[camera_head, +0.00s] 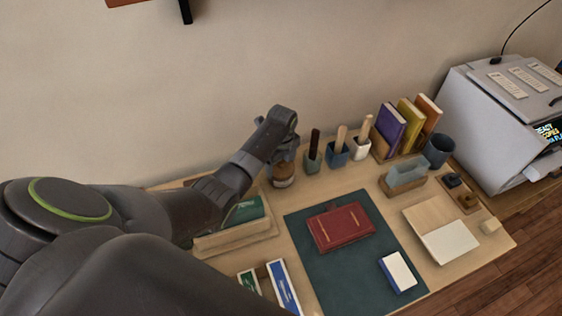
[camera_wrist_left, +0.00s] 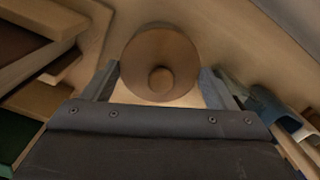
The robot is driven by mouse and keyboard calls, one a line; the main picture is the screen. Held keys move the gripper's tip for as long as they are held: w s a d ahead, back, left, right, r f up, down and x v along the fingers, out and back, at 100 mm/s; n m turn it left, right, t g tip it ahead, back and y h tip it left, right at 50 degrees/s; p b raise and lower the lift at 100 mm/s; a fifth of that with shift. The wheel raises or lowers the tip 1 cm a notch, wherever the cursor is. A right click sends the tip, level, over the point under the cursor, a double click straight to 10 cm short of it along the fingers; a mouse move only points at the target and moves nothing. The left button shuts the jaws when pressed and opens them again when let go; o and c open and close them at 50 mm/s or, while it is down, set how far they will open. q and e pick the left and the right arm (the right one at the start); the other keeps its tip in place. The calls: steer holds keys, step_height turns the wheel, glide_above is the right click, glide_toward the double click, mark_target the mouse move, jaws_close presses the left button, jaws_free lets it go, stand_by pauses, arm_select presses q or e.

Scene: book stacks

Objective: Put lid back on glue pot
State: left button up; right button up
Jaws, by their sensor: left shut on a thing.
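The glue pot (camera_head: 283,178), a small brown and pale jar, stands at the back of the desk near the wall. My left gripper (camera_head: 284,154) is directly above it and hides its top. In the left wrist view, the round brown lid (camera_wrist_left: 148,48) with a small central knob (camera_wrist_left: 160,79) lies between the fingers of my left gripper (camera_wrist_left: 160,85), which is shut on it. The lid looks level. I cannot tell whether it touches the pot's rim. My right gripper is not in view.
Several tool holders (camera_head: 337,154) stand close right of the pot, with upright books (camera_head: 392,130) beyond. A wooden tray (camera_head: 235,238) lies below my left arm. A red book (camera_head: 341,227) lies on the dark green mat (camera_head: 327,278). A grey machine (camera_head: 487,125) stands at the right.

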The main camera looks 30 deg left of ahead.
arm_select(q)
steer(key=o, duration=0.9)
step_height(320, 180, up, 7)
steer(key=p, duration=0.8)
stand_by(0.4)
jaws_close()
stand_by(0.5)
stand_by(0.7)
